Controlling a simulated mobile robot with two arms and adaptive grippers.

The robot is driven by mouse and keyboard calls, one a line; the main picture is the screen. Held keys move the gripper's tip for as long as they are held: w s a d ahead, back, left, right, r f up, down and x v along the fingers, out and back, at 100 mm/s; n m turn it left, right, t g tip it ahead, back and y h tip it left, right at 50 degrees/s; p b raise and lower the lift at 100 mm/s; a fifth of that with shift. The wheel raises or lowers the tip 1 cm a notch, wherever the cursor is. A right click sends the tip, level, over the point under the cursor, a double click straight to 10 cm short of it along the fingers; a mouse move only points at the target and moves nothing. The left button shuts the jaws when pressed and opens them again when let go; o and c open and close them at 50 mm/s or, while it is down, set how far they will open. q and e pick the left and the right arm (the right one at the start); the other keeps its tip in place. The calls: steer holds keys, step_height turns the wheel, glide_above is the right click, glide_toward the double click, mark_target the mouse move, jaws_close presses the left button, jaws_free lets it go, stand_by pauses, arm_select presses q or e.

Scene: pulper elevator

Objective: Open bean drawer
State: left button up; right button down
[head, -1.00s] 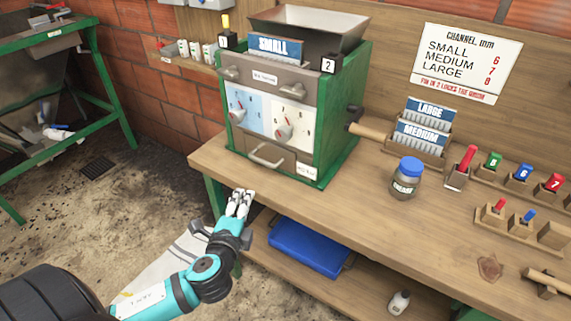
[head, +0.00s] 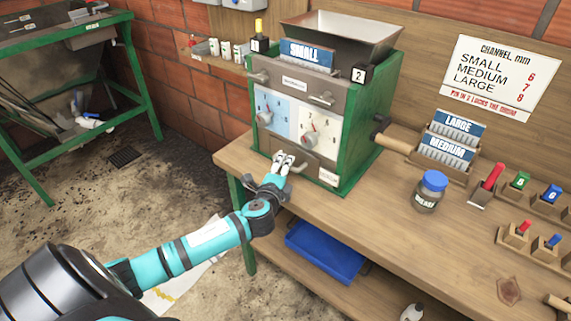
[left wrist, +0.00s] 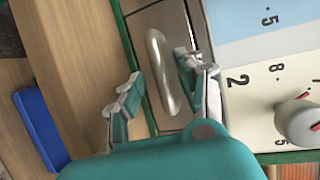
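The bean drawer (head: 308,166) is the grey front low on the green pulper, and it looks shut. Its bar handle (left wrist: 160,72) shows clearly in the left wrist view. My left gripper (head: 284,160) is at the drawer front in the head view and covers part of the handle. In the left wrist view my left gripper (left wrist: 158,88) is open, with one finger on each side of the handle. The fingers look apart from the bar. My right gripper is out of view.
Dials and knobs (head: 307,138) sit just above the drawer. The wooden bench (head: 370,235) has clear room in front of the pulper. A blue-capped jar (head: 429,192) stands to the right. A blue tray (head: 325,252) lies on the shelf below.

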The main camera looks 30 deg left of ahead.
arm_select(q)
steer(key=shift+x, duration=0.8)
steer(key=shift+c, duration=0.4)
jaws_close()
